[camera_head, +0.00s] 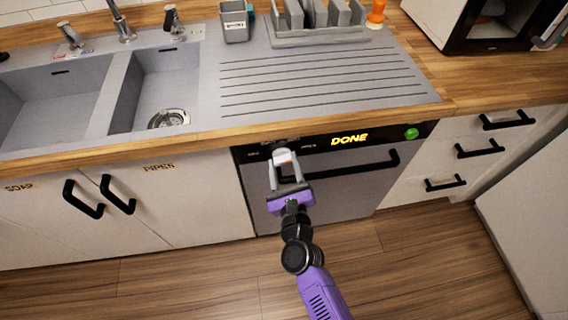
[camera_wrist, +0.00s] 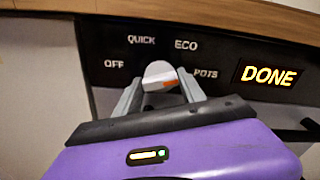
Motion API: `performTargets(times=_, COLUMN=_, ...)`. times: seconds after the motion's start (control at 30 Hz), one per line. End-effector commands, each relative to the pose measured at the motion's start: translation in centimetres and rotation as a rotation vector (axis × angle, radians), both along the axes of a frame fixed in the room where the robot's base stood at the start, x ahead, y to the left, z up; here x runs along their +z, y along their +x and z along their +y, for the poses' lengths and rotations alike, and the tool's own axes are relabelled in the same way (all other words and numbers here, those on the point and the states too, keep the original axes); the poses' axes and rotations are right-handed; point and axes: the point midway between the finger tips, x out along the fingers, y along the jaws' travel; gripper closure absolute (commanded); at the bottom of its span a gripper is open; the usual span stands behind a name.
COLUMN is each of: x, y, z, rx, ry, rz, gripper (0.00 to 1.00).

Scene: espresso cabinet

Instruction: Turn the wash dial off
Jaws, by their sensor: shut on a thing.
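The wash dial (camera_wrist: 158,71) is a white knob with an orange mark on the dishwasher's black panel. Labels around it read OFF, QUICK, ECO and POTS. The orange mark is on the dial's lower right side in the wrist view. My gripper (camera_wrist: 160,88) has its grey fingers on either side of the dial and is shut on it. In the head view my gripper (camera_head: 285,163) reaches the left part of the dishwasher panel, and the dial (camera_head: 284,155) shows between the fingertips. The display (camera_head: 349,139) reads DONE in yellow.
A green button (camera_head: 411,133) is at the panel's right end. The dishwasher's black handle (camera_head: 375,163) runs below the panel. The wooden counter edge (camera_head: 190,143) overhangs just above. Drawers (camera_head: 480,150) stand to the right, and sink cabinet doors (camera_head: 200,205) to the left.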

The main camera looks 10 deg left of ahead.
Motion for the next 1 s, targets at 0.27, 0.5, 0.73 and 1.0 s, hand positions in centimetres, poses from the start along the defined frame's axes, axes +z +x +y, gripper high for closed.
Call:
performTargets(times=0.27, x=0.03, y=-0.01, z=0.03, rx=0.000, ry=-0.198, rz=-0.056, gripper=0.93)
performTargets(times=0.5, x=0.07, y=-0.01, z=0.08, rx=0.000, ry=-0.417, rz=-0.120, gripper=0.93)
performTargets(times=0.73, x=0.05, y=-0.03, z=0.16, rx=0.001, ry=-0.629, rz=-0.180, gripper=0.93)
performTargets(times=1.0, x=0.02, y=-0.04, z=0.17, rx=0.001, ry=-0.875, rz=-0.251, gripper=0.93)
